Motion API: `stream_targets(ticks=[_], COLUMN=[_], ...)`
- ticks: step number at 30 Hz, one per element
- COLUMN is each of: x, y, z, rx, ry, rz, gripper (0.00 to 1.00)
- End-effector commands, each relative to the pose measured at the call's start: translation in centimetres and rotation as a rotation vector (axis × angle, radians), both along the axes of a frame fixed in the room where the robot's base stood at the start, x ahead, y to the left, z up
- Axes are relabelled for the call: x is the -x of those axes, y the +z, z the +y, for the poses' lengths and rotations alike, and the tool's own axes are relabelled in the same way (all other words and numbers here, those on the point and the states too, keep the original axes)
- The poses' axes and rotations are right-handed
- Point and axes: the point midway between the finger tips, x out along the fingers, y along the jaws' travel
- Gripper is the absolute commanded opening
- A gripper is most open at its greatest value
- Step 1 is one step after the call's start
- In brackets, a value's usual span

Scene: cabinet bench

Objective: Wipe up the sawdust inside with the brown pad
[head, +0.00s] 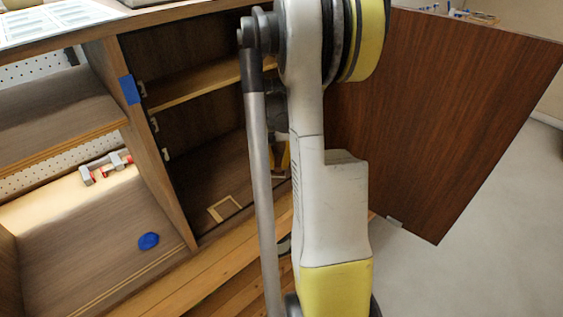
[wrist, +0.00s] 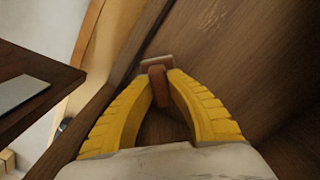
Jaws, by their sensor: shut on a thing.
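My gripper (wrist: 159,76) shows in the wrist view with both yellow fingers closed on the brown pad (wrist: 159,88). The pad stands between the fingertips, with a paler edge at its far end. It is over a dark wooden surface inside the cabinet (head: 205,165); I cannot tell whether it touches. In the head view my arm hides most of the gripper, and only a bit of yellow shows beside it. A thin tan square outline (head: 224,208) lies on the cabinet floor near the front.
The brown cabinet door (head: 440,110) stands open on the right. A shelf (head: 195,88) crosses the compartment above. Blue tape (head: 129,89) marks the divider. The left bay holds a blue round item (head: 148,241) and a grey-and-red clamp (head: 105,168). Open floor lies right.

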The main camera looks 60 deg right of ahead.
Motion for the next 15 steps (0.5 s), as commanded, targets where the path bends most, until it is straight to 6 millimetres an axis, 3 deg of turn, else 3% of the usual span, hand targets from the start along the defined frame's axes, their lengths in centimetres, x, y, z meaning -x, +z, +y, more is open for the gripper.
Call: stream_targets(ticks=[15], x=[-0.8], y=[-0.2], z=[3.6], rx=[-0.004], ry=[0.003], rz=[0.000], gripper=[0.00])
